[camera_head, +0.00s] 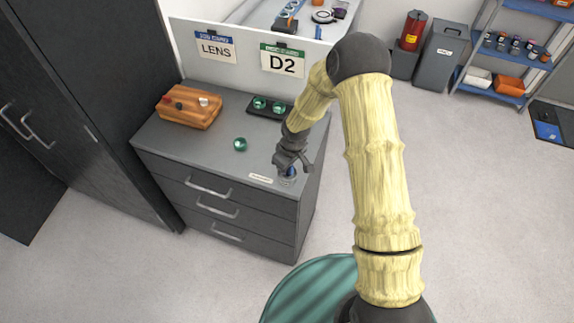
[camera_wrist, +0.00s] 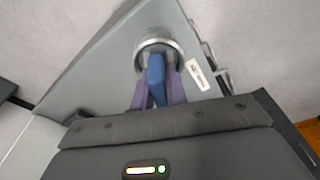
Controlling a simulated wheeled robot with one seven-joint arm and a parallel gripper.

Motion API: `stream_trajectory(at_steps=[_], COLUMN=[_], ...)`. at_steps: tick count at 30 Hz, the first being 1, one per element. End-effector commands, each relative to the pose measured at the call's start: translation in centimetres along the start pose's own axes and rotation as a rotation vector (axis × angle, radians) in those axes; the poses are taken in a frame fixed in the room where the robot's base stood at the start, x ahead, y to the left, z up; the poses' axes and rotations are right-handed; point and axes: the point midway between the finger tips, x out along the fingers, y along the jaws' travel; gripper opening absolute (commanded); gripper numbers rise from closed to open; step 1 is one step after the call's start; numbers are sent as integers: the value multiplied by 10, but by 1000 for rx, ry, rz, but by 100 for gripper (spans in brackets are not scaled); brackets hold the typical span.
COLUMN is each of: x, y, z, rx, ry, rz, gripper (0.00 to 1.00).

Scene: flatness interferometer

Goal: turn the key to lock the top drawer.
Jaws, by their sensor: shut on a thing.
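A grey drawer cabinet (camera_head: 170,150) with several drawers stands at the left of the head view; its top drawer (camera_head: 208,190) looks closed. A round silver lock (camera_wrist: 176,43) is set in the cabinet top near its front right corner. A blue key (camera_wrist: 156,72) stands in the lock. My gripper (camera_wrist: 157,90) is shut on the key, with a purple finger on each side of it. In the head view my gripper (camera_head: 288,168) reaches down onto that corner and hides most of the lock. The key's exact angle is hard to tell.
On the cabinet top are an orange wooden box (camera_head: 188,108), a green ball (camera_head: 240,144) and a black tray (camera_head: 266,105) with green round pieces. A white label (camera_head: 261,178) lies beside the lock. A panel with signs (camera_head: 240,55) rises behind.

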Motion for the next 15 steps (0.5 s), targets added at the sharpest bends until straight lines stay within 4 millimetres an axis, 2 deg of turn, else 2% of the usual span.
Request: stream_trajectory(at_steps=[5,15], x=[-1,-2], y=[0,0], z=[0,0], rx=[-29,-245], ry=[-1,0], rz=[-5,-39], gripper=[0,0])
